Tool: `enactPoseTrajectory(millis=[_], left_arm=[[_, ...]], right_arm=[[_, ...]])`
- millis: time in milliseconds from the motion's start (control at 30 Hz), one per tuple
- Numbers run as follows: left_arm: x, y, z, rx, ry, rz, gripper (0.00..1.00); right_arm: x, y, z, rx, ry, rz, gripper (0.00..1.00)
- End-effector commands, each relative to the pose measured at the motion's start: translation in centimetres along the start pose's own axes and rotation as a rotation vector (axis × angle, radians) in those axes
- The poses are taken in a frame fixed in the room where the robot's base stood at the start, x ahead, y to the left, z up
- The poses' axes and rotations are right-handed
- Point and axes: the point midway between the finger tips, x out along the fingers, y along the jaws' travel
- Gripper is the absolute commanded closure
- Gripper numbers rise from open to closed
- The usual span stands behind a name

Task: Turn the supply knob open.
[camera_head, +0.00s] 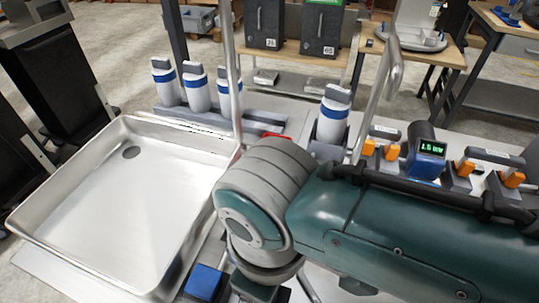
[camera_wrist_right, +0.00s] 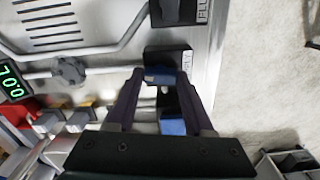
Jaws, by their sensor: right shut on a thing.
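In the right wrist view my right gripper (camera_wrist_right: 161,78) is shut on a blue knob (camera_wrist_right: 160,73), apparently the supply knob, on a black mount (camera_wrist_right: 166,53) fixed to the metal panel. The label beside it is partly covered. The fingers hide much of the knob, and I cannot tell its exact turn angle. In the head view my right arm crosses the lower right and hides the gripper and this knob. My left gripper is not in view.
A second dark knob (camera_wrist_right: 178,12) beside a "FILL" label (camera_wrist_right: 203,10) sits nearby. A metal pipe with a round fitting (camera_wrist_right: 70,71) runs along the panel. A steel basin (camera_head: 130,205) stands at left. White bottles with blue bands (camera_head: 198,92) stand behind. A digital display (camera_head: 432,148) is at right.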

Motion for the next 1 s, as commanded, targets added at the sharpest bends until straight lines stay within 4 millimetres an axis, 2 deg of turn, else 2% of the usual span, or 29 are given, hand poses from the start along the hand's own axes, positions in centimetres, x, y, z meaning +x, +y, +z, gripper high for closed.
enactPoseTrajectory(millis=[333, 900, 933, 1000], left_arm=[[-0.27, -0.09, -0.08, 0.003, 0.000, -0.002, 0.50], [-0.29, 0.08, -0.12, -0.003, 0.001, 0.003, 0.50], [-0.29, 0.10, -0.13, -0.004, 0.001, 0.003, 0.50], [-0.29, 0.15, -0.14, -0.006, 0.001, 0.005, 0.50]], right_arm=[[-0.08, -0.06, -0.05, -0.148, 0.001, -0.002, 1.00], [-0.07, -0.06, -0.08, -0.180, 0.001, -0.001, 1.00], [-0.07, -0.06, -0.08, -0.180, 0.001, -0.001, 0.45], [-0.07, -0.05, -0.08, -0.180, 0.001, -0.001, 0.37]])
